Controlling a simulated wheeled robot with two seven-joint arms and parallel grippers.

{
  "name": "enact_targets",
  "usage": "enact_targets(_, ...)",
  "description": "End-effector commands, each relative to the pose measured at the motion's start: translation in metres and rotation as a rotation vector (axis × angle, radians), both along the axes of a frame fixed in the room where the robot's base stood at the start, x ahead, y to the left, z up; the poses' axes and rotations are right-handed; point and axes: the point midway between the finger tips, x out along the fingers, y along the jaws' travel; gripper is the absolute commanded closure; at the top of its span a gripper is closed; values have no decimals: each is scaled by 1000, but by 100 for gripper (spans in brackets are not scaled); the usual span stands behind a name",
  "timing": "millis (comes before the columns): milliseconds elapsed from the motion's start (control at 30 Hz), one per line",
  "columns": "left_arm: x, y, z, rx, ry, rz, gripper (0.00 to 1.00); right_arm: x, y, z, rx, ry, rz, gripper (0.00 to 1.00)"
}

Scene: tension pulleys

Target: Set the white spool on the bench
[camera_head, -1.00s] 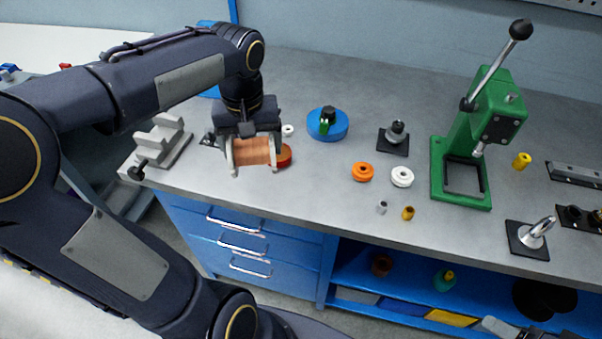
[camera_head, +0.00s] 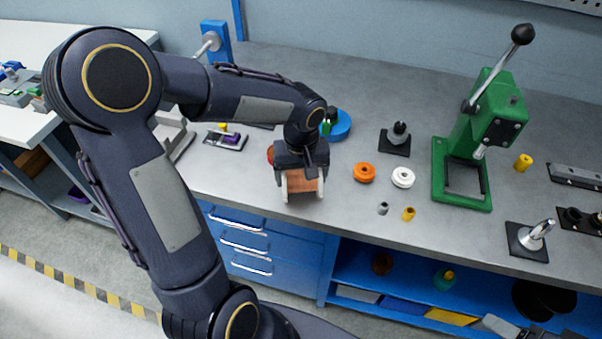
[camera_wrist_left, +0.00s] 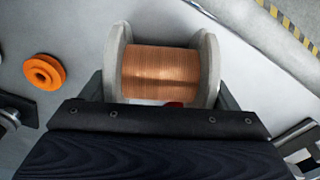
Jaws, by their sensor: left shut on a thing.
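The white spool (camera_head: 303,187), with pale flanges and copper wire wound between them, is in my left gripper (camera_head: 302,178) close to the bench's front edge. In the left wrist view the spool (camera_wrist_left: 160,72) lies crosswise, and the left gripper (camera_wrist_left: 160,85) is shut with its dark fingers outside the two flanges. I cannot tell whether the spool touches the bench (camera_head: 335,205) or hangs just above it. My right gripper is not in view.
Right of the spool are an orange pulley (camera_head: 364,172), a white pulley (camera_head: 403,177) and small bushings (camera_head: 408,214). A blue round pot (camera_head: 340,125) stands behind. The green press (camera_head: 470,150) is further right. A purple-topped part (camera_head: 232,139) lies to the left.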

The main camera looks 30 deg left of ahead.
Motion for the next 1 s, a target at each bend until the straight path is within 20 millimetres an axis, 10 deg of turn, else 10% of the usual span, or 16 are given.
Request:
enact_targets(300,1,0,-4,0,-2,0,60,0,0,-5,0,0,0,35)
enact_targets(333,0,0,-2,1,-1,0,14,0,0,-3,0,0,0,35)
enact_targets(433,0,0,-2,0,0,0,1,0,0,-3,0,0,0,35)
enact_targets(767,0,0,4,0,-2,1,0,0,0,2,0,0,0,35)
enact_targets(1000,0,-1,47,0,-7,1,0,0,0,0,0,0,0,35)
